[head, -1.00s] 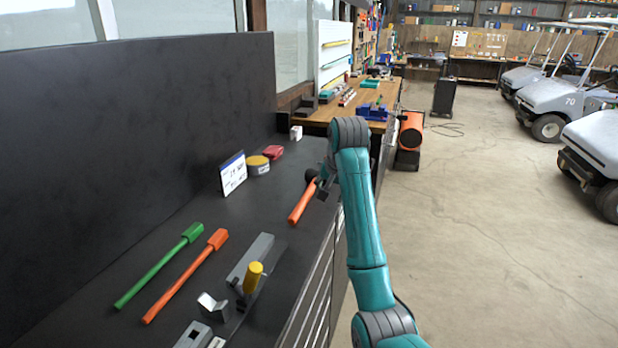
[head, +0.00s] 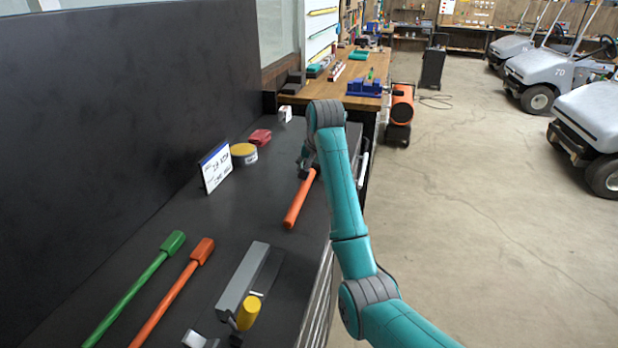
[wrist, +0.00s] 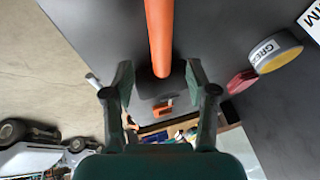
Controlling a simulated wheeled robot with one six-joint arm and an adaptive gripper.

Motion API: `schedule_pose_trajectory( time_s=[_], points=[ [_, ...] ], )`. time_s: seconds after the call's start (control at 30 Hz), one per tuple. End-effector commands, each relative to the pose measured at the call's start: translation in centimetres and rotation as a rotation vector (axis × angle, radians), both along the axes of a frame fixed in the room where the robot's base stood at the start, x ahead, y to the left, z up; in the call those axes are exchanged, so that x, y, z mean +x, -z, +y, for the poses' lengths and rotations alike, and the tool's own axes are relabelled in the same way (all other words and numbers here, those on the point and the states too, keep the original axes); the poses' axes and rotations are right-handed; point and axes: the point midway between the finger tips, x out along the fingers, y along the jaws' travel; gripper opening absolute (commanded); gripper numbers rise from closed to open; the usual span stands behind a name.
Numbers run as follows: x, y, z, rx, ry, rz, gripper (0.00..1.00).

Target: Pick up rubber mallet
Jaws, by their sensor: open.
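The rubber mallet (head: 299,202) lies on the dark bench top, its orange handle pointing toward the camera. Its head is hidden behind my gripper in the head view. In the wrist view the orange handle (wrist: 159,35) runs down from the top edge to a dark head between the fingers. My gripper (wrist: 158,78) is open, with one finger on each side of the mallet's line and gaps visible on both sides. In the head view my gripper (head: 306,160) is at the far end of the handle. The exact height above the mallet is unclear.
Left of the mallet stand a white sign (head: 216,168), a yellow-topped grease tin (head: 244,154) and a red item (head: 260,137). Nearer are a green bar (head: 135,288), an orange bar (head: 173,292) and a grey block (head: 243,277) with a yellow knob. A black panel (head: 120,120) bounds the left.

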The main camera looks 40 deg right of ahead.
Motion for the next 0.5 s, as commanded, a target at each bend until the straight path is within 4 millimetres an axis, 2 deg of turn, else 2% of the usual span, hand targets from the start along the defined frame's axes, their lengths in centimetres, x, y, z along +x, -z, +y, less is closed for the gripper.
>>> schedule_pose_trajectory(
  time_s=[0.13,0.4,0.5],
  points=[
    [0.5,1.0,-0.1,0.001,0.000,0.001,0.57],
    [2.1,4.1,-0.6,0.001,0.000,0.001,0.57],
    [2.4,4.6,-0.7,0.000,0.000,0.000,0.57]
  ],
)
